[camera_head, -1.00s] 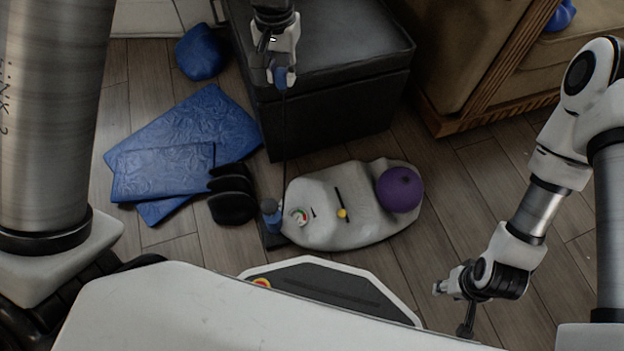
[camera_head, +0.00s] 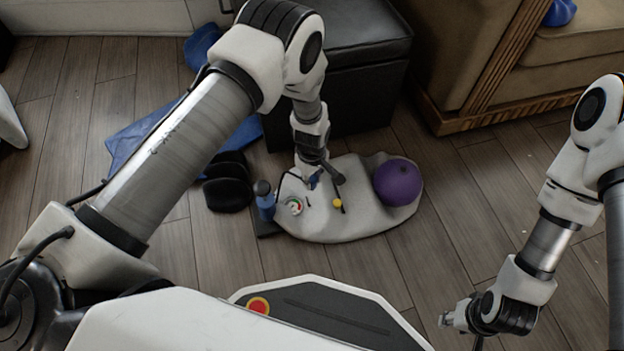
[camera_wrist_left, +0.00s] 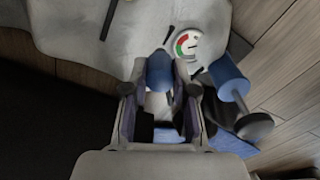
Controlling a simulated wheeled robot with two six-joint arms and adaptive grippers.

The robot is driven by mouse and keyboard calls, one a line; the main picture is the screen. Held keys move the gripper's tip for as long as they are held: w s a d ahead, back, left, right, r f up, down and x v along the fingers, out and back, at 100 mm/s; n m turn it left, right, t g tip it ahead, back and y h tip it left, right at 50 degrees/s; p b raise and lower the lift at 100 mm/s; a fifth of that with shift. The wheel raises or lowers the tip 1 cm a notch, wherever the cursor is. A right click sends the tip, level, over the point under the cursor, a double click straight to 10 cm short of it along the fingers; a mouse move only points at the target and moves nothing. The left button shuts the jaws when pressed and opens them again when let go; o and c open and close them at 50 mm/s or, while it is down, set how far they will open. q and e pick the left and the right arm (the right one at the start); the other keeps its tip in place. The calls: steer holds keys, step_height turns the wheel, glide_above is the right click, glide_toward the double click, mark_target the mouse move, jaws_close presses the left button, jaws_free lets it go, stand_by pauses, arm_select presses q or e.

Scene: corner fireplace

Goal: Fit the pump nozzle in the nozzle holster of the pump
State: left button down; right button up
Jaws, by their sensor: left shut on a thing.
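My left gripper (camera_head: 318,178) is shut on the blue pump nozzle (camera_wrist_left: 160,70) and holds it over the pale lumpy thing (camera_head: 345,225). The nozzle shows as a small blue bit in the head view (camera_head: 314,182). The pump (camera_head: 265,202), a blue cylinder with a grey knob, stands just left of the pale thing; in the left wrist view (camera_wrist_left: 230,82) it is right of the fingers. A round gauge (camera_wrist_left: 187,43) lies just beyond the nozzle. I cannot pick out the nozzle holster. My right gripper (camera_head: 447,318) is low at the right, away from the pump; its jaws are unclear.
Black rounded objects (camera_head: 228,192) and blue mats (camera_head: 130,140) lie left. A dark ottoman (camera_head: 365,90) stands behind, a sofa (camera_head: 480,60) at back right. Wood floor (camera_head: 480,200) is open at right.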

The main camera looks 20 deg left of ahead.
mark_target(312, 178)
arm_select(q)
steer(key=shift+r, duration=0.1)
step_height(312, 178, down, 6)
steer(key=b, duration=0.5)
steer(key=shift+f, duration=0.25)
steer(key=shift+f+b, duration=1.4)
steer(key=shift+b, duration=0.05)
stand_by(1.2)
steer(key=c, duration=0.8)
jaws_free()
steer(key=shift+c, duration=0.2)
steer(key=shift+r, duration=0.1)
step_height(312, 178, up, 12)
steer(key=shift+s+f, duration=0.1)
